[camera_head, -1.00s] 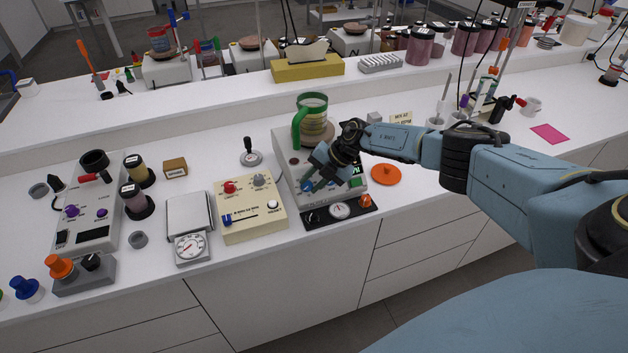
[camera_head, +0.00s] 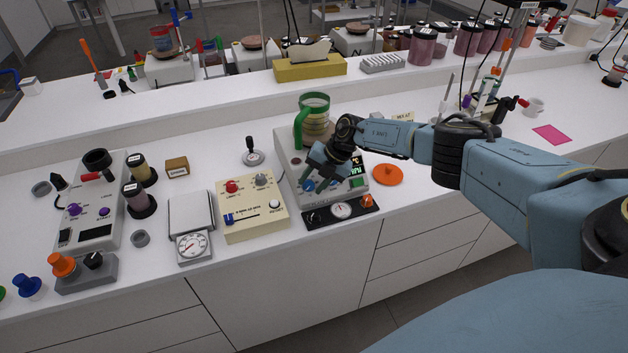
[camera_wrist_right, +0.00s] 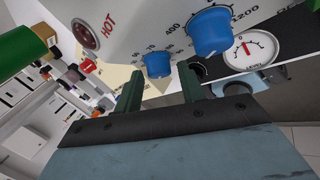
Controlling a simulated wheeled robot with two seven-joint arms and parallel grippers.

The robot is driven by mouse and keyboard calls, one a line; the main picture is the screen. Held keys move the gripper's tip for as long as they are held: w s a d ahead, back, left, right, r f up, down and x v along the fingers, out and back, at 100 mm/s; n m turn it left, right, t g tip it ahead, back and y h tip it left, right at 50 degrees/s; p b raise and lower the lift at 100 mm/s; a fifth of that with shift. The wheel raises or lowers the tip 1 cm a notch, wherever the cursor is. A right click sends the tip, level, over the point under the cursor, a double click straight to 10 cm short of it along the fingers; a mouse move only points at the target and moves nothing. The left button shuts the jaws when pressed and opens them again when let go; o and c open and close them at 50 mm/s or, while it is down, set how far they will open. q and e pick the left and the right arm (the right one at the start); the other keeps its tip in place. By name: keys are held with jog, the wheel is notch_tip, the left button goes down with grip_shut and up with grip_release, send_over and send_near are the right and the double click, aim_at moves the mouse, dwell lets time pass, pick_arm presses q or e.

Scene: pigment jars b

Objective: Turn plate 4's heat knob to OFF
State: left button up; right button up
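A grey hot plate (camera_head: 293,178) stands on the bench with a green-handled glass jug (camera_head: 313,112) on top. I cannot read a plate number. In the right wrist view, its front shows a blue knob (camera_wrist_right: 157,65) with a scale of 60, 70, 80, and a second blue knob (camera_wrist_right: 210,32) with 400 and 1200 around it. A round red HOT lamp (camera_wrist_right: 84,33) is at left. My right gripper (camera_wrist_right: 158,80) is open, its dark green fingers on either side of the first knob's near end; contact cannot be told. It also shows over the plate's front (camera_head: 322,178). My left gripper is out of view.
A black panel with a dial (camera_head: 341,210) lies just in front of the plate. A cream control box (camera_head: 251,207) is close at left, an orange disc (camera_head: 388,174) at right. A joystick (camera_head: 252,152) stands behind the box.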

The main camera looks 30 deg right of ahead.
jog(key=shift+o, duration=0.8)
jog(key=shift+d+r, duration=0.15)
jog(key=shift+r, duration=0.05)
jog(key=v, duration=1.3)
